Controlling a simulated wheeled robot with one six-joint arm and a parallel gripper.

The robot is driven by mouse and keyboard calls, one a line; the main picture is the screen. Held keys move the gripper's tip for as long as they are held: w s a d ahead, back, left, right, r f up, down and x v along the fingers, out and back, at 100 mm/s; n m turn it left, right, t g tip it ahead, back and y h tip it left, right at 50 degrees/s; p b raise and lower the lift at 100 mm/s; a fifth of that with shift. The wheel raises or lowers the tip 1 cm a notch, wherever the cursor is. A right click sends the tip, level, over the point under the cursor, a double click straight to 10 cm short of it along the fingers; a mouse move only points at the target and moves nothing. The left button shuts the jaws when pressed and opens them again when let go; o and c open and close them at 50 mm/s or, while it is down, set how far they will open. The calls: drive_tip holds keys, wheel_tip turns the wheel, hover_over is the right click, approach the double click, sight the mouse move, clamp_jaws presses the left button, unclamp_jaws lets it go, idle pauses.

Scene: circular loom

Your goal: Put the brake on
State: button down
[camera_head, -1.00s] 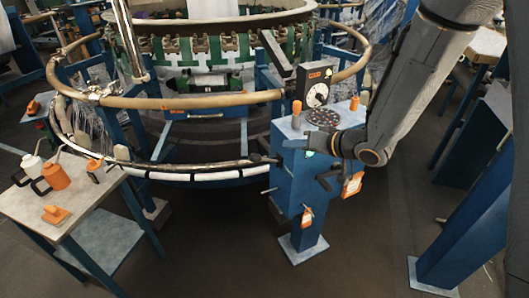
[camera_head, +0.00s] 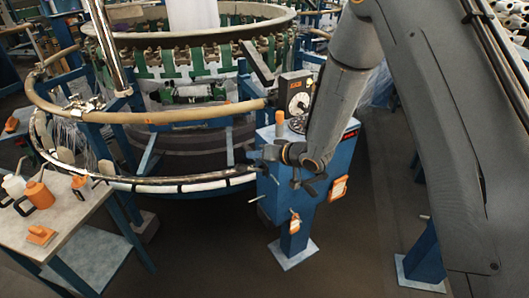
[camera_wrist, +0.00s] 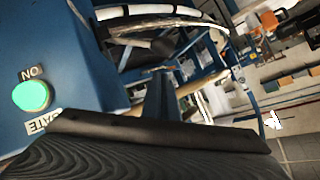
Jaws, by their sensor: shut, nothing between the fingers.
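A blue control post (camera_head: 325,160) stands in front of the circular loom (camera_head: 190,120). It carries a dial box (camera_head: 295,95), an orange-topped peg (camera_head: 279,120) and hanging orange tags (camera_head: 338,188). Thin handles (camera_head: 256,198) stick out from its left side; I cannot tell which part is the brake. My gripper (camera_head: 268,154) is at the post's upper left front, its fingertips small and partly hidden. In the wrist view my gripper (camera_wrist: 160,135) is shut and empty, beside a lit green button (camera_wrist: 31,95) on the blue face. A dark rounded end (camera_wrist: 163,46) shows beyond it.
A side table (camera_head: 60,220) with orange and white bottles stands at the left. The loom's curved rail (camera_head: 170,183) runs close to the post's left side. The floor (camera_head: 190,265) in front is clear. A blue frame leg (camera_head: 422,255) is at the right.

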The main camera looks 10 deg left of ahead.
sight(249, 168)
drive_tip(key=shift+s+a+f+p, duration=0.25)
drive_tip(key=shift+a+f, duration=0.15)
drive_tip(key=shift+f, duration=0.35)
drive_tip(key=shift+s+a+f+p, duration=0.2)
drive_tip(key=shift+a+f, duration=0.2)
drive_tip(key=shift+f, duration=0.35)
drive_tip(key=shift+a, duration=0.15)
